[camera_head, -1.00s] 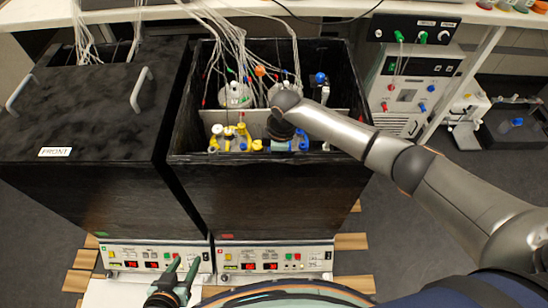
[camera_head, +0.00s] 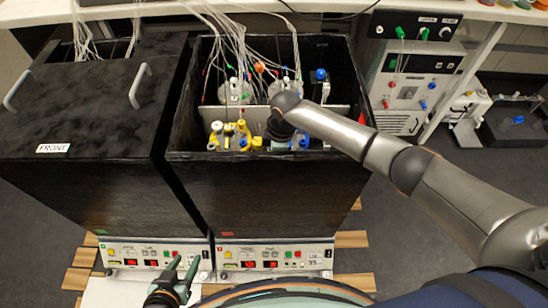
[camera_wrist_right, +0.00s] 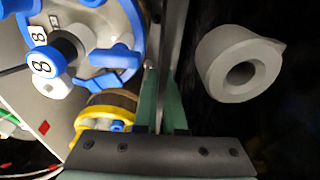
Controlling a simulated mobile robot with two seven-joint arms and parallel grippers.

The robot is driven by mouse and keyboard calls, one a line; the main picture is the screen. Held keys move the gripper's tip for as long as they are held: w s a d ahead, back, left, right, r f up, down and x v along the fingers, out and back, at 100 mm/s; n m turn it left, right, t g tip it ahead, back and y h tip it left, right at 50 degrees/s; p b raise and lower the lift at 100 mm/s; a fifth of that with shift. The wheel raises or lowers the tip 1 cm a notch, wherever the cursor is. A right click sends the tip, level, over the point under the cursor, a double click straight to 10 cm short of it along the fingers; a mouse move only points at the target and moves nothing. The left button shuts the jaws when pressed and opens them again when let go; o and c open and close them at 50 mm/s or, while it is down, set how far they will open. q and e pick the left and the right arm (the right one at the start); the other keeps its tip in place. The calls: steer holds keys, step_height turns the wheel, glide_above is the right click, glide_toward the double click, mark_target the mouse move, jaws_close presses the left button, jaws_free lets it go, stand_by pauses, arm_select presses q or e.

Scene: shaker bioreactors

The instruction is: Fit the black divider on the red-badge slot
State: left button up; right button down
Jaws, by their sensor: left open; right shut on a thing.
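My right gripper (camera_wrist_right: 164,105) is down inside the open black box (camera_head: 240,185), mostly hidden by my arm in the head view. In the right wrist view its green fingers are shut on a thin dark plate (camera_wrist_right: 174,45), seen nearly edge-on, which appears to be the black divider. How its lower edge sits is hidden. Another red badge (camera_head: 227,234) is low on the box's front. My left gripper (camera_head: 175,275) is open and empty at the bottom, before the control panels.
Capped vessels (camera_head: 230,138) with blue and yellow fittings stand in the box, close beside my right fingers. A grey ring-shaped part (camera_wrist_right: 240,65) is on the other side. A pale panel (camera_head: 254,116) crosses the box. A lidded black box (camera_head: 80,110) stands left.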

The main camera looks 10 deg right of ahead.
steer(key=shift+f, duration=0.3)
steer(key=shift+f+b, duration=0.4)
steer(key=c, duration=0.9)
jaws_free()
steer(key=r, duration=0.4)
steer(key=d+r+p, duration=0.1)
steer(key=r, duration=0.3)
steer(key=r+p, duration=0.1)
steer(key=r, duration=0.2)
steer(key=shift+s+d+r, duration=0.15)
steer(key=shift+d+r, duration=0.05)
steer(key=shift+r, duration=0.6)
